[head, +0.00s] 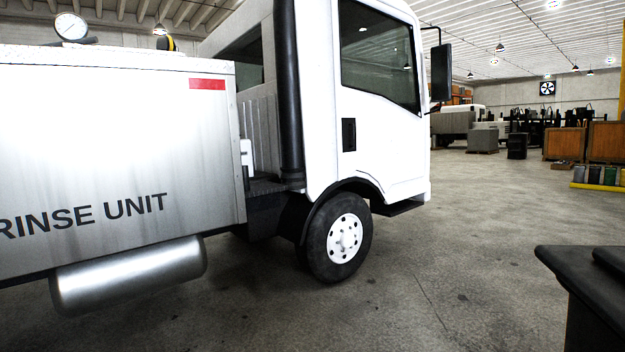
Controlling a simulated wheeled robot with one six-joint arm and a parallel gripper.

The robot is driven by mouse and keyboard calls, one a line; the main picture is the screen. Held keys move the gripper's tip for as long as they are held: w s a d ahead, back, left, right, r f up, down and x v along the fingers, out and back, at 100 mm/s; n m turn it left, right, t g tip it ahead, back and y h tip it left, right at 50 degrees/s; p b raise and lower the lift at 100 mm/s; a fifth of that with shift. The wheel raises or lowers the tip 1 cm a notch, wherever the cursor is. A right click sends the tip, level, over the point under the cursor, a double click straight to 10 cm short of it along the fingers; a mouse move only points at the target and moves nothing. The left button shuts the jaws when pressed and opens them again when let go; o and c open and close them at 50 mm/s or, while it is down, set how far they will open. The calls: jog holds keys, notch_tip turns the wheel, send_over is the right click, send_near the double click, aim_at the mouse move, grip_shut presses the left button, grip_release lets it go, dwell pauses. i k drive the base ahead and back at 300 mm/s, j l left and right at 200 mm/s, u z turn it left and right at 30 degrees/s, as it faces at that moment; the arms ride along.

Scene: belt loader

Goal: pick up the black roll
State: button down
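No black roll can be made out for certain. A small black and yellow round thing (167,44) shows on top of the white rinse unit (120,150) at upper left; it is too small to tell what it is. My gripper is not in view.
A white truck cab (378,140) with a front wheel (340,237) stands in the middle, joined to the rinse unit. A round gauge (70,27) is on the unit's top. A black flat-topped thing (575,262) juts in at lower right. Open concrete floor (450,240) lies between.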

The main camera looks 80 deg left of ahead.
aim_at(245, 169)
jog(key=u, duration=2.85)
jog(key=i+l, duration=0.15)
jog(key=i, duration=0.6)
jog(key=i+l, duration=0.15)
jog(key=i, duration=0.65)
jog(key=i+l, duration=0.2)
jog(key=i, duration=0.55)
jog(key=i+l, duration=0.15)
jog(key=i, duration=0.6)
jog(key=i+l, duration=0.15)
jog(key=i, duration=0.65)
